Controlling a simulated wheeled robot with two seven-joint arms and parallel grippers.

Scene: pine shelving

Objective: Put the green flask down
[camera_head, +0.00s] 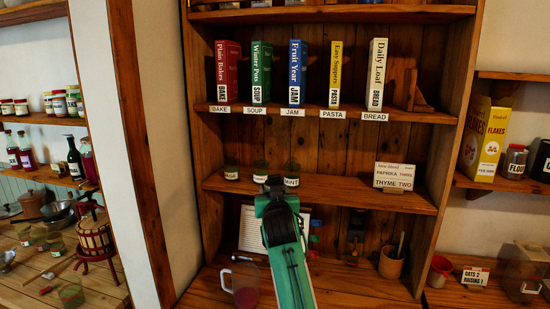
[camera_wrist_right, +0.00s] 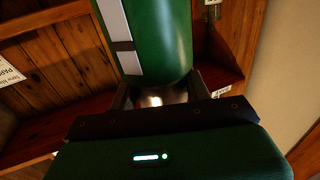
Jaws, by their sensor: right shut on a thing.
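The green flask (camera_wrist_right: 158,40) fills the upper middle of the right wrist view. It is a green cylinder with a pale stripe, a dark band and a silvery end. My right gripper (camera_wrist_right: 160,95) is shut on it at that silvery end. The flask's far end is cut off by the frame. In the head view a green and black arm of mine reaches up from the bottom; I cannot make out the fingers or the flask there. My left gripper is not seen.
Labelled books stand on the upper shelf (camera_head: 290,110). Below are a jug (camera_head: 243,283) and a terracotta pot (camera_head: 391,263). Uprights stand either side.

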